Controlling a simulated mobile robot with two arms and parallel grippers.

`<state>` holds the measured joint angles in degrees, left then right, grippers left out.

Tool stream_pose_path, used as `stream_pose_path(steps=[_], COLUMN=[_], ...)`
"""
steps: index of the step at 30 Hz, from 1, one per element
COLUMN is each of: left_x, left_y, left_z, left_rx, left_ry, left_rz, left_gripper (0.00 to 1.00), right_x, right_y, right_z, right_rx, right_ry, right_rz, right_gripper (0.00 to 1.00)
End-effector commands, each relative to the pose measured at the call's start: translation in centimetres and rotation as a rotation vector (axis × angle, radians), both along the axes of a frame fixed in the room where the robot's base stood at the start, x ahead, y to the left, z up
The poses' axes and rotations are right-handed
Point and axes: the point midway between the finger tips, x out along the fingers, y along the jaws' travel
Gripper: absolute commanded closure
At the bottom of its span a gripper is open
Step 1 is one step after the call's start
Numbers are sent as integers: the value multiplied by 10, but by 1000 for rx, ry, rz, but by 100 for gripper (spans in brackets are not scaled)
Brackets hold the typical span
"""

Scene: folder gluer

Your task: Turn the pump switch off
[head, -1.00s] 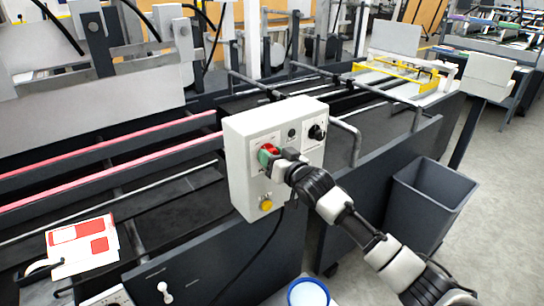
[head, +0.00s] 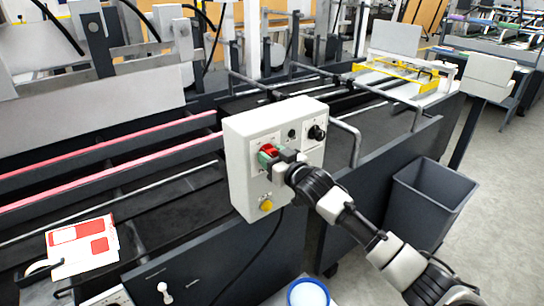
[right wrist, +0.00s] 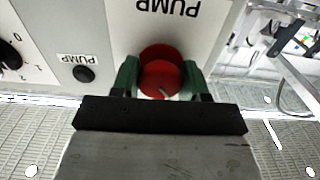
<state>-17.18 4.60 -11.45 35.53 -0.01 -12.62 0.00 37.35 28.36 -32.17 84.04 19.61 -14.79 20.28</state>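The pump switch is a red round knob (head: 268,150) on the front of a light grey control box (head: 240,184). In the right wrist view the red knob (right wrist: 161,72) sits on a white plate marked PUMP (right wrist: 205,35). My right gripper (head: 267,156) is at the switch. Its green fingers (right wrist: 161,78) lie on both sides of the knob and appear to touch it. The gripper hides part of the switch in the head view. My left gripper is not in view.
The box also carries a black rotary knob (head: 317,132), a small black button (right wrist: 84,74) labelled PUMP and a yellow button (head: 266,205). A dark grey bin (head: 430,205) stands right of the box. A blue-rimmed container (head: 309,294) is below it.

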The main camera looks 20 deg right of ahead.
Motion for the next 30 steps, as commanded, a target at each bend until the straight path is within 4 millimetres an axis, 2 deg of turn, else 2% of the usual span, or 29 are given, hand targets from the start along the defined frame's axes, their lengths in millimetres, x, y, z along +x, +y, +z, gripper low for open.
stream_pose_path(steps=[1, 5, 17, 20, 30], left_x=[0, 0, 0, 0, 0], left_y=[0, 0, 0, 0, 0], left_z=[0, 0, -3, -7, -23], left_rx=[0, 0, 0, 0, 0], left_ry=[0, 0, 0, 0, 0], left_rz=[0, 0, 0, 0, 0], left_gripper=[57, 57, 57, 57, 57], right_x=[0, 0, -7, -18, -74], right_y=[0, 0, -3, -7, -27], right_z=[-2, -1, -2, -3, -4], right_rx=[-3, -2, 0, 0, -3], right_ry=[3, 2, 0, 1, 2], right_rz=[-1, 0, 0, 0, 0], right_gripper=[50, 30, 30, 30, 30])
